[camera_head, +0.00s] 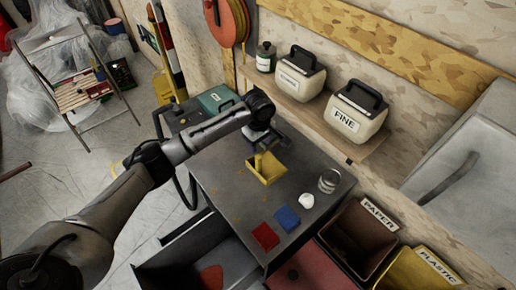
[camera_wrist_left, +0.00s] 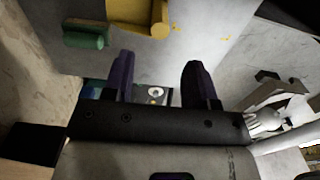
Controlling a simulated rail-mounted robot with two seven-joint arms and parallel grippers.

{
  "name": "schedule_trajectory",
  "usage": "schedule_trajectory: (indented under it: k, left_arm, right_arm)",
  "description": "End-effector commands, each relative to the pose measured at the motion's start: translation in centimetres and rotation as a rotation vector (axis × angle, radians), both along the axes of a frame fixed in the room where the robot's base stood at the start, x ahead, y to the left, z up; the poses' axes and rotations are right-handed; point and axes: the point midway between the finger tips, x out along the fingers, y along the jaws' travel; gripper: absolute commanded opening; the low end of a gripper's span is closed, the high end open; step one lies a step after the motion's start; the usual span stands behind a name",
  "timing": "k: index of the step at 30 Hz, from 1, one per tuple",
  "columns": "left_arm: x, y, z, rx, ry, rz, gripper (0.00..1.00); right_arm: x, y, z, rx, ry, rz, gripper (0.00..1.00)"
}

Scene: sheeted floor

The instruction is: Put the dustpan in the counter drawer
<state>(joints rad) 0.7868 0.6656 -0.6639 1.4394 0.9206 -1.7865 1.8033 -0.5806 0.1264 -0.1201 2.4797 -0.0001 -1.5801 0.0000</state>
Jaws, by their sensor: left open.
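The yellow dustpan (camera_head: 270,178) lies on the grey counter top, near the back edge by the wall. Its open tray faces up and its short handle points toward my left gripper (camera_head: 262,142). The dustpan (camera_wrist_left: 135,10) also shows at the top edge of the left wrist view, partly cut off. My left gripper (camera_wrist_left: 159,78) is open, with its two dark purple fingers apart and nothing between them. It is over the counter just behind the handle. The counter drawer (camera_head: 178,265) stands open at the bottom of the head view. My right gripper is out of view.
A red block (camera_head: 265,237), a blue block (camera_head: 287,219), a white lump (camera_head: 306,201) and a metal can (camera_head: 329,181) stand on the counter. A red item (camera_head: 211,276) lies in the drawer. A teal case (camera_head: 216,99) stands beyond the arm. Bins (camera_head: 362,232) adjoin the counter's right side.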

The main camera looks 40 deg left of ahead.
Motion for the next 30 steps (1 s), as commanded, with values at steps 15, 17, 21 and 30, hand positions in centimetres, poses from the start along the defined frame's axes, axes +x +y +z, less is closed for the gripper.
schedule_trajectory:
  k: [15, 17, 21, 30]
  left_arm:
    - [-3.3, -4.6, -4.0, -0.018, -0.016, -0.267, 0.52]
    - [-5.3, -6.7, -6.1, -0.030, -0.034, -0.401, 0.52]
    - [-10.9, -11.4, -10.1, -0.055, -0.106, -0.719, 0.52]
    - [-23.6, -15.7, -12.7, -0.007, -0.278, -1.212, 0.52]
  right_arm:
    - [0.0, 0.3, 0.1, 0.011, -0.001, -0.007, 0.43]
    - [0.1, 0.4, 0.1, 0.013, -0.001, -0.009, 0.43]
    - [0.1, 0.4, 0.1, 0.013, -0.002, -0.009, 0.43]
    - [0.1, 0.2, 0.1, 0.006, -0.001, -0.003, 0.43]
